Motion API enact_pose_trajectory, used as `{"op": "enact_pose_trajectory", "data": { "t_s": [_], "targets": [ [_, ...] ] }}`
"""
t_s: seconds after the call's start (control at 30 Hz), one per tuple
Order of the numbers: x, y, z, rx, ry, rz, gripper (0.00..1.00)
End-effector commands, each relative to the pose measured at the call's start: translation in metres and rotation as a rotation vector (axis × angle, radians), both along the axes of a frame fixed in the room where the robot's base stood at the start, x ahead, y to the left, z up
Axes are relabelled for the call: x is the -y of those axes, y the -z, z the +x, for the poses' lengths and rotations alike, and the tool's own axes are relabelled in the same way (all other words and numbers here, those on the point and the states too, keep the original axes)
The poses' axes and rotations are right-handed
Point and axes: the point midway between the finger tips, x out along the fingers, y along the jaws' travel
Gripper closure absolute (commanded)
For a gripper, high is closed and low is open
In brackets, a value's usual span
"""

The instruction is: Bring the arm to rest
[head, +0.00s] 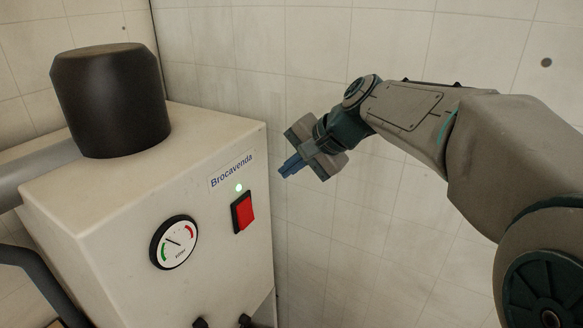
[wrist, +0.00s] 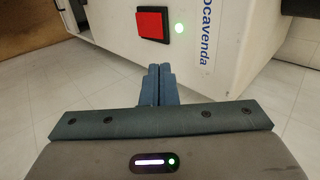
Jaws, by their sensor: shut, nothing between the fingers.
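My gripper (head: 291,166) is shut and empty at the end of my raised arm, in the middle of the head view. It is in the air to the right of the red switch (head: 244,212) on the front of a cream machine cabinet (head: 120,215). In the wrist view my gripper's blue fingers (wrist: 159,70) are together, below the red switch (wrist: 152,24) in the picture. A gap shows between the fingers and the switch.
The cabinet carries a round dial gauge (head: 174,242) and a black cylinder (head: 111,100) on top. A grey pipe (head: 45,171) runs at the left. A tiled wall (head: 290,50) stands behind. The space below my arm looks clear.

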Motion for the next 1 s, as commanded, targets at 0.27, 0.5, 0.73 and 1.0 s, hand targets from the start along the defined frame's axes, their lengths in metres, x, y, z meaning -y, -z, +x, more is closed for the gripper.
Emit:
{"op": "enact_pose_trajectory", "data": {
  "t_s": [0.27,0.5,0.73,1.0],
  "targets": [
    [0.002,-0.005,-0.002,0.000,-0.001,0.000,1.00],
    [0.009,0.001,-0.009,0.009,-0.009,-0.034,1.00],
    [0.078,0.054,-0.077,0.067,-0.083,-0.332,1.00],
    [0.165,0.124,-0.171,0.098,-0.256,-0.684,1.00]
  ]
}}
